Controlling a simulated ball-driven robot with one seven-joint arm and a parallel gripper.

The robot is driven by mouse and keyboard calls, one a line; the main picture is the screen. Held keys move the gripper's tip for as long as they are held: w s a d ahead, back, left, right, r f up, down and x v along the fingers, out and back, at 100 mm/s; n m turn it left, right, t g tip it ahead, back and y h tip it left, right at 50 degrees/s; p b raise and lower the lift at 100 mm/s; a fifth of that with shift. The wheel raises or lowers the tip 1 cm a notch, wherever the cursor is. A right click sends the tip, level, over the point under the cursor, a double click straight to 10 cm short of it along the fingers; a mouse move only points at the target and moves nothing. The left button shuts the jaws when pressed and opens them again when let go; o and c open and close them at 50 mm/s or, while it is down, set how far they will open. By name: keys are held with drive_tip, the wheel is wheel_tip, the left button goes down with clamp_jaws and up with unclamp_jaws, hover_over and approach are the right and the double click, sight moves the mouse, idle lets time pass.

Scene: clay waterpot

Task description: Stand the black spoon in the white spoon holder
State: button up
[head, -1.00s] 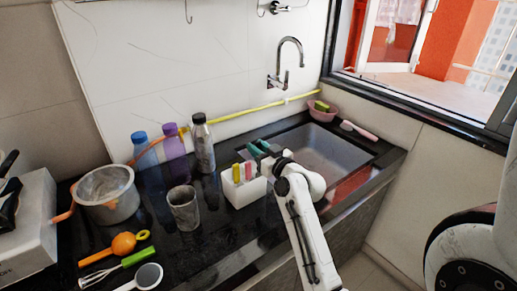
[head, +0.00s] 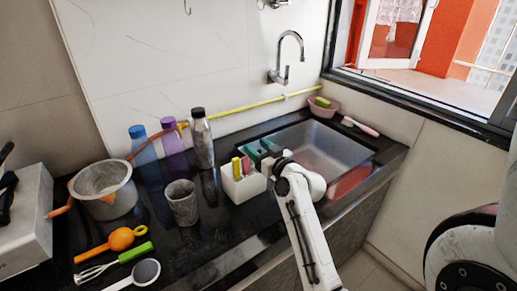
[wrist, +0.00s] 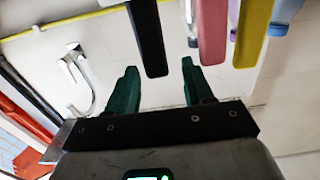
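The white spoon holder (head: 243,186) stands on the black counter at the left edge of the sink. Yellow and pink handles stick up from it. My gripper (head: 258,147), with green fingers, is just above the holder's right side and is open. In the wrist view, the black spoon's handle (wrist: 148,38) reaches in from the top edge beside the pink handle (wrist: 212,32) and the yellow handle (wrist: 253,32). Its end lies between my two spread fingertips, with a gap on each side. The spoon's lower part and the holder's inside are hidden.
A grey cup (head: 182,204) stands left of the holder, with a dark bottle (head: 202,142) behind. A metal pot (head: 104,190) and several utensils are farther left. The sink (head: 325,147) lies to the right, with a pink bowl (head: 322,108) at its back corner.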

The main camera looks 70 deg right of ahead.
drive_tip(key=shift+o, duration=0.3)
drive_tip(key=shift+s, duration=0.1)
drive_tip(key=shift+s+a+f, duration=0.1)
drive_tip(key=shift+s+a, duration=0.15)
drive_tip(key=shift+s, duration=0.05)
drive_tip(key=b+v, duration=0.2)
drive_tip(key=v, duration=0.8)
idle(0.4)
